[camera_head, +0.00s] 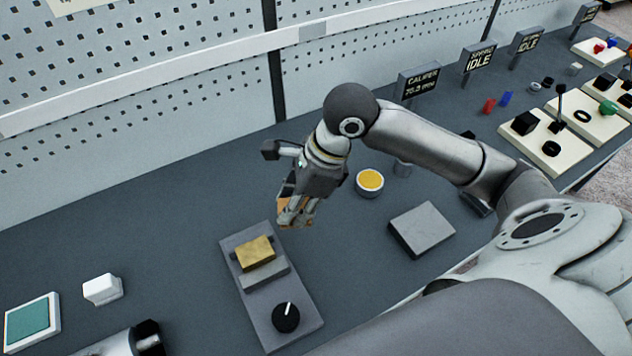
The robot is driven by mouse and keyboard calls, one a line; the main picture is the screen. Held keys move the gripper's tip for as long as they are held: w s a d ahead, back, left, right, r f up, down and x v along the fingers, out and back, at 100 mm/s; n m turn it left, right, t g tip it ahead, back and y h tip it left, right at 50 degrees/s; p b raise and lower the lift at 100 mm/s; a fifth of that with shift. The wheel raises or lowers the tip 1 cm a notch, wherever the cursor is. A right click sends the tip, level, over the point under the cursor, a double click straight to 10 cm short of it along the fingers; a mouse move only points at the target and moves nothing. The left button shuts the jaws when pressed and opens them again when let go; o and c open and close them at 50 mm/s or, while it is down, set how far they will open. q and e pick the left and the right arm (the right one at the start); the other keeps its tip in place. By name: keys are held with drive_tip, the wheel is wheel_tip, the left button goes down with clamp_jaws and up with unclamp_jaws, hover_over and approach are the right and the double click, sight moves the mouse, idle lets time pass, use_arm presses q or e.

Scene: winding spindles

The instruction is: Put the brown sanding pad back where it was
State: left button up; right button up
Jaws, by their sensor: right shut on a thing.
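My right gripper (296,212) is over the bench, just behind and right of a grey fixture (300,318). It is shut on a small brown piece, mostly hidden between the fingers; it looks like the brown sanding pad (287,189), though its shape is hard to make out. A yellow-brown block (256,252) sits on the fixture, behind a grey bar and a black knob (286,317). The held piece appears apart from this block. My left gripper is not in view; only a grey and black part that seems mine shows at the bottom left.
A round yellow-topped cup (370,182) and a grey flat block (422,229) stand right of the gripper. A white block (102,289) and a green-topped pad (33,323) lie at left. Signs and trays fill the far right. The bench behind the fixture is clear.

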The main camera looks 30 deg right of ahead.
drive_tip(key=shift+w+d+f, duration=0.2)
drive_tip(key=shift+d, duration=0.05)
drive_tip(key=w+d+f, duration=0.2)
drive_tip(key=w, duration=0.1)
drive_tip(key=w+d+f, duration=0.2)
drive_tip(key=w+f, duration=0.1)
drive_tip(key=w+d+f+p, duration=0.1)
drive_tip(key=w+d+f, duration=0.1)
drive_tip(key=w, duration=0.1)
drive_tip(key=shift+w+d+f, duration=0.1)
drive_tip(key=shift+w+f, duration=0.25)
drive_tip(key=shift+f, duration=0.05)
drive_tip(key=shift+w+d+f, duration=0.3)
drive_tip(key=shift+w+f, duration=0.2)
drive_tip(key=shift+f, duration=0.25)
drive_tip(key=shift+f+p, duration=0.45)
drive_tip(key=shift+f, duration=1.1)
drive_tip(key=o, duration=0.5)
drive_tip(key=shift+f, duration=0.1)
drive_tip(key=o, duration=0.4)
